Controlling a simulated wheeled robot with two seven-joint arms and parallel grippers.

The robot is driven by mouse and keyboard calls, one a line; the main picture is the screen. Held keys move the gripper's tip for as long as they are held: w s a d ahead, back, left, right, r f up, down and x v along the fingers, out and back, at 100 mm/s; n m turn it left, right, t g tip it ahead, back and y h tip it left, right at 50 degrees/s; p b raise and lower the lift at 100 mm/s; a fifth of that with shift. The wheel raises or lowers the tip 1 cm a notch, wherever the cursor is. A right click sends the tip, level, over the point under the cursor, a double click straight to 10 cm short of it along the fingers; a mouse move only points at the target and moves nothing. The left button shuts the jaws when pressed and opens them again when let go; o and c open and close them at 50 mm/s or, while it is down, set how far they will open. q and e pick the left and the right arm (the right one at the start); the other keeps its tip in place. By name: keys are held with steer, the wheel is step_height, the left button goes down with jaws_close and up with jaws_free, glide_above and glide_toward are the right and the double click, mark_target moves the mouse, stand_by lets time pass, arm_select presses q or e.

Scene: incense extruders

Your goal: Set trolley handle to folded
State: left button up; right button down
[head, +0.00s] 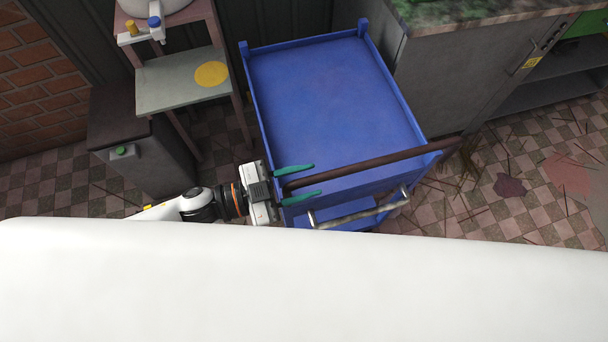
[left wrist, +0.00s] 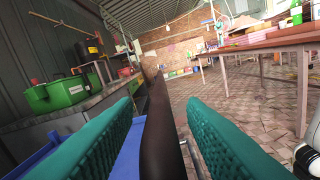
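The blue trolley (head: 330,95) stands in the middle of the head view, with a flat top and raised rim. A pale, worn handle bar (head: 362,213) on silver brackets sits at its near side, partly cut off by my white body. My left gripper (head: 305,183) is at the trolley's near left corner, its teal fingers apart and pointing right. A long dark brown bar (head: 370,165) runs across the trolley's near edge, its left end between the fingers. In the left wrist view the bar (left wrist: 160,130) shows between the fingers, with gaps on both sides. My right gripper is out of view.
A small table (head: 180,85) and a dark cabinet (head: 122,120) stand left of the trolley. A grey counter (head: 450,75) stands close on its right. Checkered floor (head: 520,205) is open at the right, with debris. A wooden table (left wrist: 270,42) shows in the left wrist view.

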arm_select(q)
steer(key=shift+w+d, duration=0.1)
steer(key=shift+d, duration=0.1)
steer(key=shift+c, duration=0.2)
jaws_close()
steer(key=s+d+f+m, duration=0.2)
steer(key=s+m, duration=0.3)
steer(key=shift+s+m, duration=0.3)
steer(key=shift+m, duration=0.1)
steer(key=shift+f, duration=0.1)
stand_by(0.7)
